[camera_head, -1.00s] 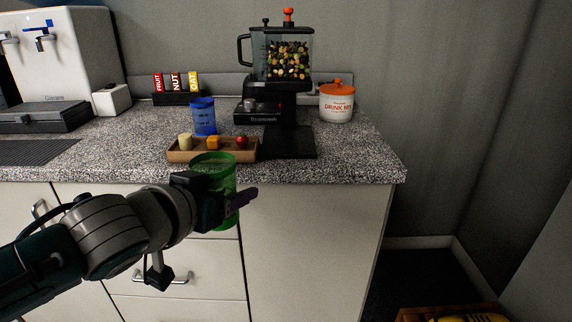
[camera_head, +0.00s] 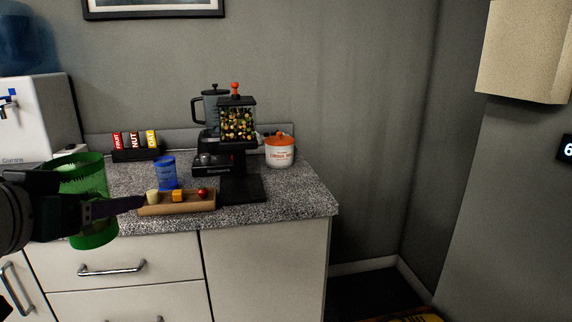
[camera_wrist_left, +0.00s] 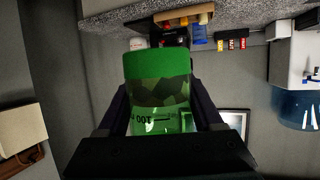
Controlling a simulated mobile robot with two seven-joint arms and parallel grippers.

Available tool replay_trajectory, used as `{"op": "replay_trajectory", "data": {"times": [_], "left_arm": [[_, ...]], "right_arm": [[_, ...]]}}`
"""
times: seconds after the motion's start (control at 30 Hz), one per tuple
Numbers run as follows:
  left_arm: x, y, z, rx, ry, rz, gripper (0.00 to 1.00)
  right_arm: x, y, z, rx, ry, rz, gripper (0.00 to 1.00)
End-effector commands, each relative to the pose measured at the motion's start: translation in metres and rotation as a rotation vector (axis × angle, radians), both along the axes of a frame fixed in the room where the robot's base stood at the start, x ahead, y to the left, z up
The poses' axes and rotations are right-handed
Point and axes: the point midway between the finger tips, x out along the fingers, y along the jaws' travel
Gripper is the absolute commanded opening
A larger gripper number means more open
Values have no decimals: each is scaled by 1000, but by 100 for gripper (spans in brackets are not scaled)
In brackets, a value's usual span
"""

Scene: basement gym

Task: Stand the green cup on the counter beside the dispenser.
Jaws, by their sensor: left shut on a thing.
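My left gripper (camera_head: 112,207) is shut on the green cup (camera_head: 92,228) and holds it upright in front of the counter (camera_head: 290,204), at the left of the head view. The green cup also fills the middle of the left wrist view (camera_wrist_left: 158,90), between the two fingers. The dispenser (camera_head: 237,124), a black stand with a clear hopper of mixed pieces and an orange-red knob, stands on the counter to the right of the cup and farther back. My right gripper is not in view.
A wooden tray (camera_head: 150,210) with small food pieces lies left of the dispenser's base, with a blue cup (camera_head: 165,173) behind it. A blender (camera_head: 212,110) and a white drink-mix jar (camera_head: 280,153) stand near the dispenser. Bare counter lies to its right.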

Motion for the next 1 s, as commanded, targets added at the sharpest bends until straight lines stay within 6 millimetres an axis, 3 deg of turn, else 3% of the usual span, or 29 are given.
{"op": "replay_trajectory", "data": {"times": [0.03,0.2,0.4,0.6,0.87,0.9,1.0], "left_arm": [[-9,-3,36,4,-9,-57,11],[-52,-25,115,9,-10,-315,11],[-116,-52,182,12,-9,-631,11],[-162,-68,206,7,-4,-825,11],[-176,-71,207,9,9,-879,11],[-176,-71,211,7,10,-880,11],[-174,-72,255,-1,1,-877,11]], "right_arm": [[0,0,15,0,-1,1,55],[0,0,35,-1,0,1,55],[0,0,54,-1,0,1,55],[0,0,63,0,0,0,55],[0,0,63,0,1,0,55],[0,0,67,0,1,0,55],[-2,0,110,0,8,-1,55]]}}
